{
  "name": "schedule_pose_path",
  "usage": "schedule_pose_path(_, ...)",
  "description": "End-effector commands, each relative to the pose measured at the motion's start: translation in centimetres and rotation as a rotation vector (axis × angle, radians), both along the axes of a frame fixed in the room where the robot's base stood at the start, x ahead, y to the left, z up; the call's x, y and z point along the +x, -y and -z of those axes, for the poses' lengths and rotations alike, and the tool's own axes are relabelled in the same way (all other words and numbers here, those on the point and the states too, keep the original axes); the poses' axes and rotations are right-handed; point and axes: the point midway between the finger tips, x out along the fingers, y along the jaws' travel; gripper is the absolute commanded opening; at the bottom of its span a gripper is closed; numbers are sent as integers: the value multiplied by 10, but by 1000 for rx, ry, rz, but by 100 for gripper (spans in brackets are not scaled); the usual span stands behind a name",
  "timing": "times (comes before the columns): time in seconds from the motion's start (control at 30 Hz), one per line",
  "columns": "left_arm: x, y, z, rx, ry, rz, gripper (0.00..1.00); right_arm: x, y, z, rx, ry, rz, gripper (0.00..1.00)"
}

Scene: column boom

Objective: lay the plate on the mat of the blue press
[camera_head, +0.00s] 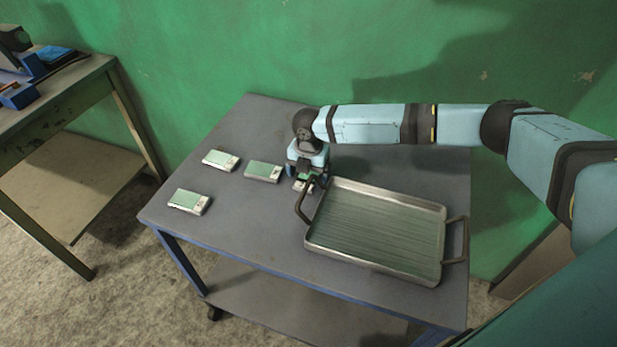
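Three small flat plates with green tops and pale ends lie apart on the grey table: one at the back (220,160), one nearer the gripper (263,171) and one at the front left (188,201). My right gripper (308,182) points down beside the left handle of a metal tray. A bit of green and white, like another plate (301,185), shows at its fingertips. Whether the fingers are closed on it is hidden. A blue and dark device, possibly the blue press (32,66), is partly in view on the left bench; its mat cannot be made out. My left gripper is out of view.
The metal tray (327,243) with a ribbed greenish floor and two raised handles fills the table's right half. A separate bench (75,82) stands at the left, with a floor gap between. A green wall is behind.

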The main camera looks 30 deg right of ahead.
Motion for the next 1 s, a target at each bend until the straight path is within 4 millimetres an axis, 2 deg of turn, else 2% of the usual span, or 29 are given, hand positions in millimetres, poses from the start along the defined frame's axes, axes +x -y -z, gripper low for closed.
schedule_pose_path(0.07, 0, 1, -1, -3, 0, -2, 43, 0, 0, 0, 0, 0, 0, 89)
schedule_pose_path(0.4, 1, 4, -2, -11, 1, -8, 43, 0, 0, -1, 1, 1, 0, 11)
schedule_pose_path(0.43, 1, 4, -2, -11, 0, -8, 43, 0, 0, -1, 1, 1, 0, 7)
schedule_pose_path(0.63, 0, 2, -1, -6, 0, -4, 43, 1, 0, -3, 1, 1, 0, 7)
schedule_pose_path(0.73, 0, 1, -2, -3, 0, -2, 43, 1, 0, -11, 2, 2, 0, 7)
schedule_pose_path(1.0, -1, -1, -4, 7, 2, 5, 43, 1, 0, -62, 1, 4, -1, 7)
